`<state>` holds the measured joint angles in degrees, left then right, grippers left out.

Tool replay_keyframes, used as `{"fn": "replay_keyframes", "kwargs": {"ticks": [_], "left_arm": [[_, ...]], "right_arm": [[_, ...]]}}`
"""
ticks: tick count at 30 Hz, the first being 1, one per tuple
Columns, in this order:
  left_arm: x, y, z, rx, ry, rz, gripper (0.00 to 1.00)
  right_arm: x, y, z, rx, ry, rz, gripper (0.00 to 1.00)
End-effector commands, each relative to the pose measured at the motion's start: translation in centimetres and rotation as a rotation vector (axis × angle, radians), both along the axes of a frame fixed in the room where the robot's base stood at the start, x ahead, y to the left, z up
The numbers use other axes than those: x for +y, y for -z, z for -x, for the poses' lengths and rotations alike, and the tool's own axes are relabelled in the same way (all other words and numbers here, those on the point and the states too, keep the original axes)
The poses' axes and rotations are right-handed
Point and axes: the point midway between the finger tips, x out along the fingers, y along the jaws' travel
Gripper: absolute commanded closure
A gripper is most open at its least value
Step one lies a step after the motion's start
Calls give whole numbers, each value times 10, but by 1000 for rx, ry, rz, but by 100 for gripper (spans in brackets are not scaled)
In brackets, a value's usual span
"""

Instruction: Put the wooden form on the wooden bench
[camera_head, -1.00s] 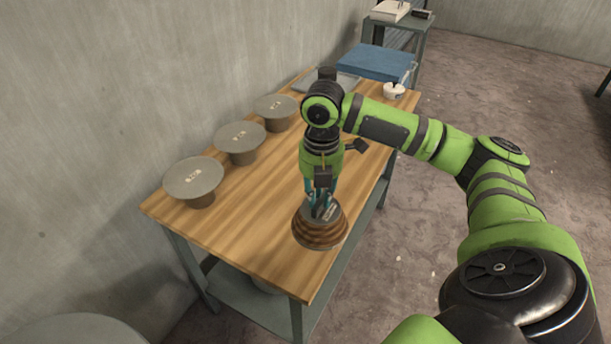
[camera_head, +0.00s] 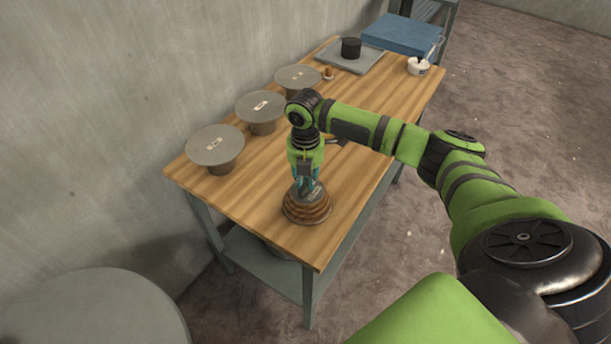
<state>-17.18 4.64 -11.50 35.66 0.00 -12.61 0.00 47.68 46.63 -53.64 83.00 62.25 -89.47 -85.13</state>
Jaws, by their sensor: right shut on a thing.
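The wooden form (camera_head: 307,211) is a brown, stepped, ringed dome with a grey plate on top. It is upright over the near end of the wooden bench (camera_head: 345,205), inside the right edge. It looks to be at the bench top; I cannot tell for sure whether it touches. My right gripper (camera_head: 307,188) points down and is shut on the form's top. My left gripper is not in view.
Several grey round-topped forms, such as the nearest (camera_head: 215,148), line the wall side of the bench. Farther back are a grey board (camera_head: 365,60) with a black cylinder (camera_head: 351,47), a white cup (camera_head: 418,66) and a blue case (camera_head: 400,35). A grey round surface (camera_head: 90,310) is at lower left.

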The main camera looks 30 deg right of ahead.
Motion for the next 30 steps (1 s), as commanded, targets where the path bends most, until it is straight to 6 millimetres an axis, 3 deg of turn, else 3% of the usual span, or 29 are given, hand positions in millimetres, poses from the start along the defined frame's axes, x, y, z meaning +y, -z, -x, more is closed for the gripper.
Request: {"fn": "replay_keyframes", "kwargs": {"ticks": [8, 9, 11, 23, 30], "left_arm": [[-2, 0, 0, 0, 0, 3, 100], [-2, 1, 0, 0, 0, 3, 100], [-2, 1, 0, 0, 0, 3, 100], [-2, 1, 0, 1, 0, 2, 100], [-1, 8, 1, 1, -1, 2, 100]], "right_arm": [[0, 1, -1, -4, 0, -2, 100], [0, 3, 0, -1, 0, 0, 74], [0, 2, 0, -1, 0, 0, 55], [0, -2, 0, -2, 0, 0, 55], [0, -42, -2, -7, 0, -1, 55]]}}
